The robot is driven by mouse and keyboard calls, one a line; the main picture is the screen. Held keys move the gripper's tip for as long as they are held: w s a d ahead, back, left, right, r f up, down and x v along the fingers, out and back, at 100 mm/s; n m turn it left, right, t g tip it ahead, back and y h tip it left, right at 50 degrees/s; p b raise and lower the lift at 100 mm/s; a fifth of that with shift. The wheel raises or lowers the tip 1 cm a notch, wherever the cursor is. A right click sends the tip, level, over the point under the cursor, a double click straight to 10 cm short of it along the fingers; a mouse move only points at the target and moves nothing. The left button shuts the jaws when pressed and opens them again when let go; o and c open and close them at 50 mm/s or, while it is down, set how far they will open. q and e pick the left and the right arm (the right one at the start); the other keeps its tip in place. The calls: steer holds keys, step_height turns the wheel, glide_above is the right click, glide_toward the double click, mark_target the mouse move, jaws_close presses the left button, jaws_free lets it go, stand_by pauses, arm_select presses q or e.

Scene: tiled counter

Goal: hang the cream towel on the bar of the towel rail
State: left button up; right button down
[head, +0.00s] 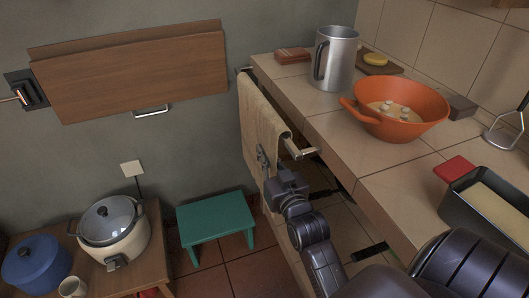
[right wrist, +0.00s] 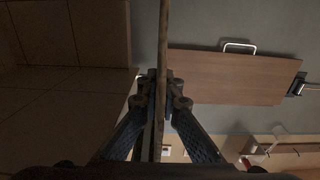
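The cream towel (head: 262,118) lies folded over the bar of the towel rail (head: 297,148) along the counter's left side in the head view, with cloth hanging down from it. The rail's near end and bracket show bare; most of the bar is hidden under the cloth. My right gripper (head: 263,158) is at the near edge of the hanging cloth, below the bar. In the right wrist view the towel (right wrist: 164,30) is a thin edge-on strip, and my right gripper (right wrist: 161,77) is closed on it from both sides. My left gripper is not in view.
On the tiled counter (head: 320,128) stand a steel jug (head: 336,58), an orange colander (head: 402,112) and a dark loaf tin (head: 485,208). A green stool (head: 214,220) stands on the floor left of the towel. A folded wooden wall board (head: 135,72) is behind.

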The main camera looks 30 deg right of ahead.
steer(key=c, duration=2.1)
jaws_free()
steer(key=shift+s, duration=0.1)
steer(key=v, duration=1.2)
